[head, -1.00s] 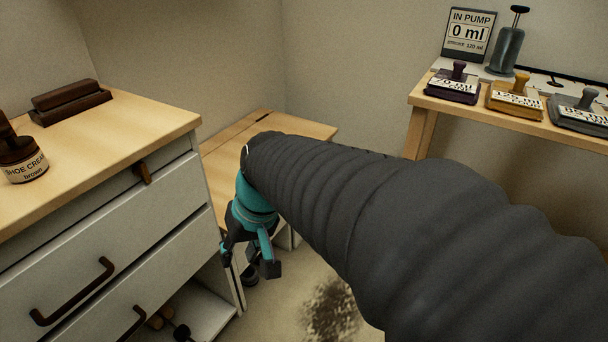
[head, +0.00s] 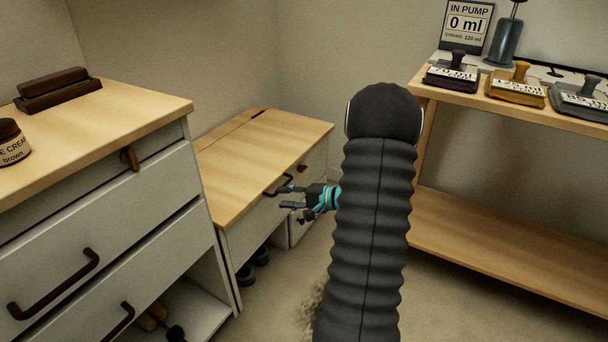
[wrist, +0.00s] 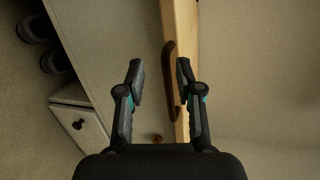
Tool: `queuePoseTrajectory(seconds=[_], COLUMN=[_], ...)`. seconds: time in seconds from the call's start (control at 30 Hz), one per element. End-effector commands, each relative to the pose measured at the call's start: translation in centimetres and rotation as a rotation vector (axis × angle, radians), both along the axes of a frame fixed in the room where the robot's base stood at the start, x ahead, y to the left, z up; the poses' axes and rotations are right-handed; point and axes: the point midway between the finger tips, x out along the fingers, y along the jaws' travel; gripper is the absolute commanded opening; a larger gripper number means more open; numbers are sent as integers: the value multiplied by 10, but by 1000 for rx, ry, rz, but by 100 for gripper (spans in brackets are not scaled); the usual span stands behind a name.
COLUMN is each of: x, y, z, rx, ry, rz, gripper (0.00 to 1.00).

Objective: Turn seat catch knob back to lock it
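The small brown seat catch knob (head: 302,168) is on the front of the low wooden-topped bench (head: 255,150), just under the seat edge and right of a dark bar handle (head: 277,187). In the wrist view the knob (wrist: 157,138) is small and partly hidden beside a finger, so its turn is hard to read. My gripper (head: 289,198) is open and empty in front of the bench, its fingers pointing left, apart from the knob. In the wrist view the handle (wrist: 169,82) lies between the fingertips in the picture, beyond them.
A small white door with a dark knob (wrist: 78,124) is low on the bench front. Shoes (head: 252,265) stand under the bench. A tall drawer unit (head: 100,250) with another brown knob (head: 130,158) is at left. A wooden shelf table (head: 500,225) is at right.

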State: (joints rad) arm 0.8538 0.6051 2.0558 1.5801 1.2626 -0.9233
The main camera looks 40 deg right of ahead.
Motion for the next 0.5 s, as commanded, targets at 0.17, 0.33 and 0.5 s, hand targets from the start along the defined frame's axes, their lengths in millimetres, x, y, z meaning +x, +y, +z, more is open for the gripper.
queuePoseTrajectory(seconds=[0.17,0.33,0.5], x=[12,6,2], y=[-86,-151,-177], z=[-34,-59,-69], rx=[3,-38,-66], ry=[-161,-262,-300], rz=[-250,-448,-532], gripper=[35,35,35])
